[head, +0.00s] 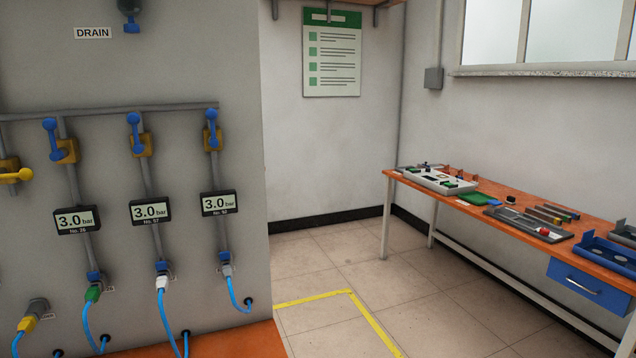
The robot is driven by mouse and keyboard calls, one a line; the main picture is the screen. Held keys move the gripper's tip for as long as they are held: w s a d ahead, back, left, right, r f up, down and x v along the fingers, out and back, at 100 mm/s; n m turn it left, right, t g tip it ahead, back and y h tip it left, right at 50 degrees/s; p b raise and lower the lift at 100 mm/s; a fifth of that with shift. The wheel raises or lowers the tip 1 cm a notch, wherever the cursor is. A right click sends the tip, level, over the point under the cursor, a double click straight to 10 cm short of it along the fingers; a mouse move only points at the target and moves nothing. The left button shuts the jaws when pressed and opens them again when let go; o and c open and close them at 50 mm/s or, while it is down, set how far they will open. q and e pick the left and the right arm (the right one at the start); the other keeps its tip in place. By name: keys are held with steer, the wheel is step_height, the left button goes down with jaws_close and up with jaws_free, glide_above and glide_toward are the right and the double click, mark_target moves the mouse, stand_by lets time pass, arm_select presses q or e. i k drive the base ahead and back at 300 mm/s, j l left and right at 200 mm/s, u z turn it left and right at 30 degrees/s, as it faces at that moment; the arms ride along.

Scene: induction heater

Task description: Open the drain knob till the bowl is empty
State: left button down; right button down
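A white label reading DRAIN (93,33) is on the grey panel at the upper left. A dark and blue fitting (131,14) sits right of the label and is cut off by the top edge; I cannot tell whether it is the drain knob. Three blue-handled valves, left (54,139), middle (136,133) and right (212,128), sit below on grey pipes. A yellow-handled valve (14,175) is at the left edge. No bowl is in view. Neither of my grippers is in view.
Three gauges reading 3.0 bar (150,212) hang below the valves, with blue hoses (163,320) under them. An orange workbench (480,190) with tools and trays stands at the right wall. Tiled floor with a yellow line (350,293) lies between, clear.

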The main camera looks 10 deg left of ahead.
mark_target(131, 28)
steer(key=u, duration=1.3)
